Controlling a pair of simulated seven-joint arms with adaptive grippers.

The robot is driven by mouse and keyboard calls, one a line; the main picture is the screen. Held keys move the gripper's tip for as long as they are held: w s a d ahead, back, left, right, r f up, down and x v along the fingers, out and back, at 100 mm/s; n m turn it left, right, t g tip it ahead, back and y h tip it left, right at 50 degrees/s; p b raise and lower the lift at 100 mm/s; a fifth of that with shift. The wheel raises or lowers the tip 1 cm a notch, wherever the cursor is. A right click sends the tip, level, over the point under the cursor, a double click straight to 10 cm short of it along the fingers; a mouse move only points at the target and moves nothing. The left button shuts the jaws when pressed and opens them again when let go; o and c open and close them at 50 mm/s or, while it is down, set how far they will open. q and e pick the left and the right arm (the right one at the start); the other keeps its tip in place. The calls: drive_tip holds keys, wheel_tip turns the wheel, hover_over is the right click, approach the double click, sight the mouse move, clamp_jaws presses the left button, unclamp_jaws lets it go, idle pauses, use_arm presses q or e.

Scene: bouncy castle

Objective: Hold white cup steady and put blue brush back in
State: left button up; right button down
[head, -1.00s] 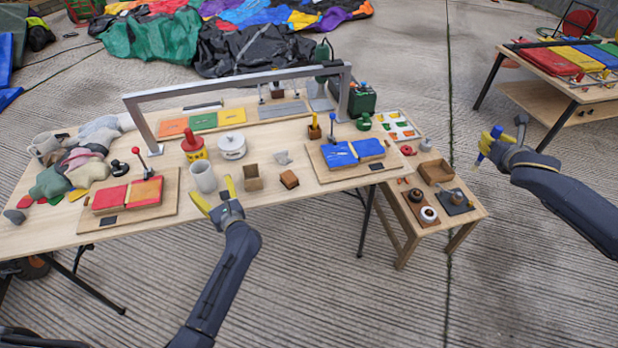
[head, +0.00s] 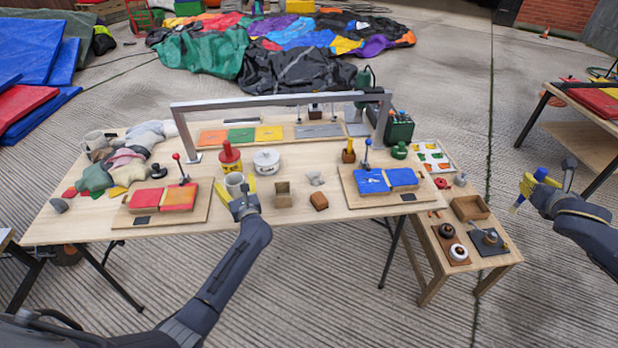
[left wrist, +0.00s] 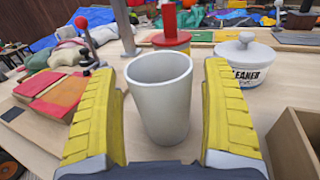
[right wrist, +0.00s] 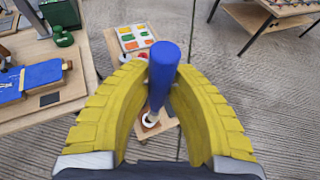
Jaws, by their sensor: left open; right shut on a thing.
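The white cup (head: 234,181) stands upright on the wooden table. In the left wrist view the cup (left wrist: 162,100) looks empty and sits between the open yellow fingers of my left gripper (left wrist: 162,125), with a gap on both sides. In the head view my left gripper (head: 241,190) is at the cup from the front. My right gripper (head: 530,187) is shut on the blue brush (head: 540,174) and holds it in the air right of the side table.
A red-topped yellow pot (head: 231,160) and a white lidded cleaner pot (head: 266,161) stand behind the cup. A small wooden box (head: 283,196) is to its right, and a red-and-orange pad board (head: 163,201) to its left. A metal frame (head: 280,102) spans the table's back.

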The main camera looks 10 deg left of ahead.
use_arm(q)
drive_tip(key=c, duration=1.4)
use_arm(e)
drive_tip(key=shift+r, duration=0.1)
